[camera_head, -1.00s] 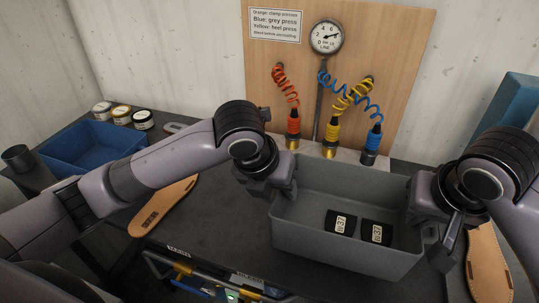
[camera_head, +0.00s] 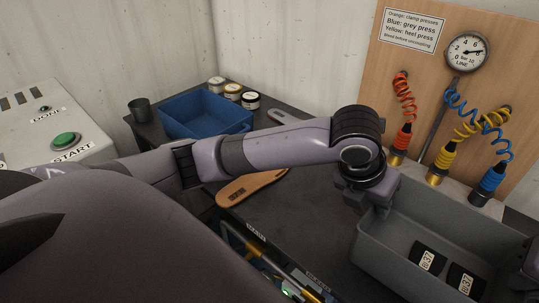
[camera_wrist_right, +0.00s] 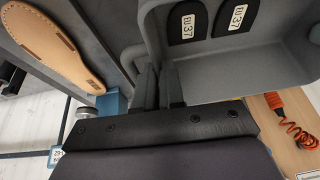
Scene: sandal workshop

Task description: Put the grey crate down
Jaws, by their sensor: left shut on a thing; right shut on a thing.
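The grey crate (camera_head: 388,262) is at the lower right of the head view, over the dark bench top. Two black pads (camera_head: 426,257) marked 37 lie inside it. My left gripper (camera_head: 376,208) is shut on its left wall, the fingertips partly hidden by the wrist. In the right wrist view, my right gripper (camera_wrist_right: 161,86) is shut on the rim of the crate (camera_wrist_right: 215,62). The crate looks level. I cannot tell if its base touches the bench.
A tan sole (camera_head: 250,187) lies left of the crate; another sole (camera_wrist_right: 52,45) shows in the wrist view. A blue tray (camera_head: 205,115), jars (camera_head: 233,92) and a cup (camera_head: 140,110) stand at the back. Coiled hoses (camera_head: 480,125) hang behind the crate. Bare bench (camera_head: 290,215) lies between.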

